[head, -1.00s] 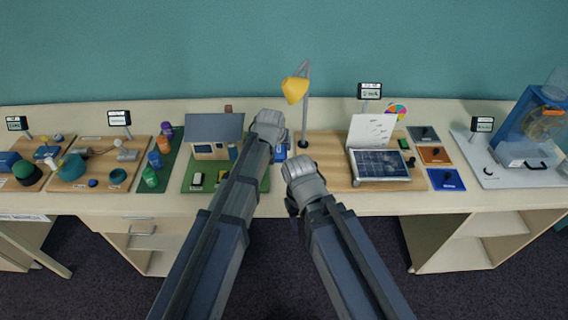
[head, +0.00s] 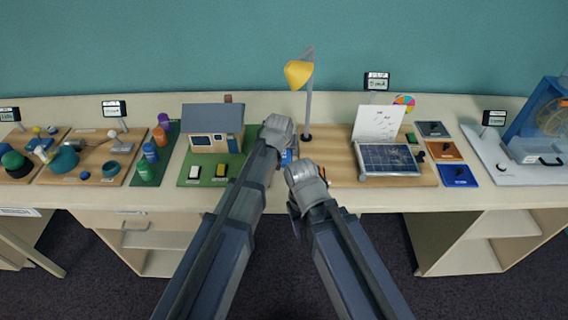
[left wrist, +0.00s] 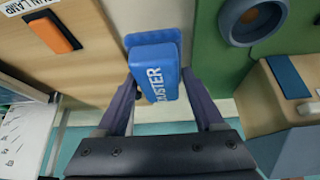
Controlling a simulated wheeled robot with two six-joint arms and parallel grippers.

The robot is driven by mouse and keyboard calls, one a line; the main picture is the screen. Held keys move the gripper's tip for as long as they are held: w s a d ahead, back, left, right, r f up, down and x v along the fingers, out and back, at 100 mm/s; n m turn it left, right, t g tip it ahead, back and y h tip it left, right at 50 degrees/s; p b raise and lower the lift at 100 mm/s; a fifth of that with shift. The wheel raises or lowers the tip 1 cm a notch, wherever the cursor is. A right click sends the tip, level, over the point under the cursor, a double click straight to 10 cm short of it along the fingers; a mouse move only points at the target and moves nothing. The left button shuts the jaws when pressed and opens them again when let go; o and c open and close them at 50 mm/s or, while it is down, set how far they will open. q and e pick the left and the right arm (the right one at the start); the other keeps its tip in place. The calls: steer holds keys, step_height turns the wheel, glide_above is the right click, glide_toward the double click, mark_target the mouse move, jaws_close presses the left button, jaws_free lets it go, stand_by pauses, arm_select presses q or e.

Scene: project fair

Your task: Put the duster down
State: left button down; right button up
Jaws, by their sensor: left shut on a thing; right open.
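The blue duster (left wrist: 152,76), with white lettering on its side, sits between the fingers of my left gripper (left wrist: 162,90) in the left wrist view. The gripper is shut on it. In the head view my left gripper (head: 280,142) is over the counter between the model house and the lamp, and a little of the duster (head: 287,157) shows beside it. I cannot tell whether the duster touches the counter. My right gripper (head: 296,207) is open, lower down near the counter's front edge; its fingers are mostly hidden.
The model house (head: 213,139) on a green mat stands left of the left gripper. The yellow lamp (head: 298,74) and solar panel (head: 388,160) stand on a wooden board to the right. A narrow bare strip of counter lies between mat and board.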

arm_select(q)
steer(key=shift+f+b, duration=1.8)
steer(key=shift+b, duration=0.05)
steer(key=shift+f, duration=0.1)
steer(key=shift+f, duration=0.15)
steer(key=shift+c, duration=1.4)
jaws_free()
steer(key=shift+r, duration=0.25)
steer(key=shift+s+r, duration=0.1)
steer(key=shift+r, duration=0.1)
steer(key=p+v, duration=1)
steer(key=v, duration=0.1)
steer(key=shift+s+r, duration=0.25)
